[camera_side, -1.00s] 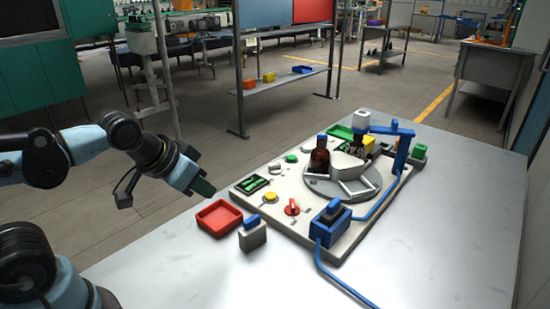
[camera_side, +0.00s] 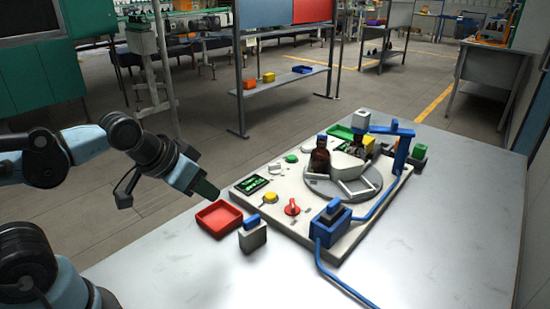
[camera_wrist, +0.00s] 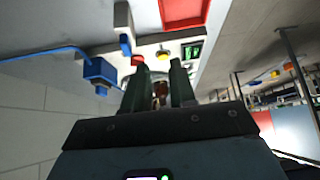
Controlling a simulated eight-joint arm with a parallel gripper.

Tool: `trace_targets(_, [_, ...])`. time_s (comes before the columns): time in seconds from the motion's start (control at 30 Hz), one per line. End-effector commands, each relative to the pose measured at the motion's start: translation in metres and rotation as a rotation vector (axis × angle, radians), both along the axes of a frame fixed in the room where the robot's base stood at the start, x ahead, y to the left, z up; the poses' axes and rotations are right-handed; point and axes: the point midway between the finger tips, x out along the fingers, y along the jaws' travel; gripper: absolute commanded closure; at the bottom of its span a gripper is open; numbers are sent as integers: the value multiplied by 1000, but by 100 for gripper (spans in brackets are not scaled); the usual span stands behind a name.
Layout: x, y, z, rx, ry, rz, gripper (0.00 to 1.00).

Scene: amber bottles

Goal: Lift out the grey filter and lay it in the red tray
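The housing also shows in the wrist view (camera_wrist: 100,72). The empty red tray (camera_side: 218,217) lies left of that block and shows at the top of the wrist view (camera_wrist: 185,13). My gripper (camera_side: 207,189) is above and just left of the tray. Its dark fingers (camera_wrist: 159,68) are apart, with nothing held between them.
The base carries a round turntable (camera_side: 370,190) with an amber bottle (camera_side: 320,157), a red knob (camera_side: 292,207), a yellow button (camera_side: 271,198) and a blue arm (camera_side: 402,150). A blue hose (camera_side: 345,287) crosses the table. The front table area is otherwise clear.

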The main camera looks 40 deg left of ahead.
Motion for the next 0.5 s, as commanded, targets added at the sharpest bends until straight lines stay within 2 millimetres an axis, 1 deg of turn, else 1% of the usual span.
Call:
trace_targets(0.03, [0,0,0,0,0,0,66])
trace_targets(0.1, [0,0,0,0,0,0,56])
trace_targets(0.2, [0,0,0,0,0,0,43])
trace_targets(0.5, [2,-1,2,-1,4,-1,43])
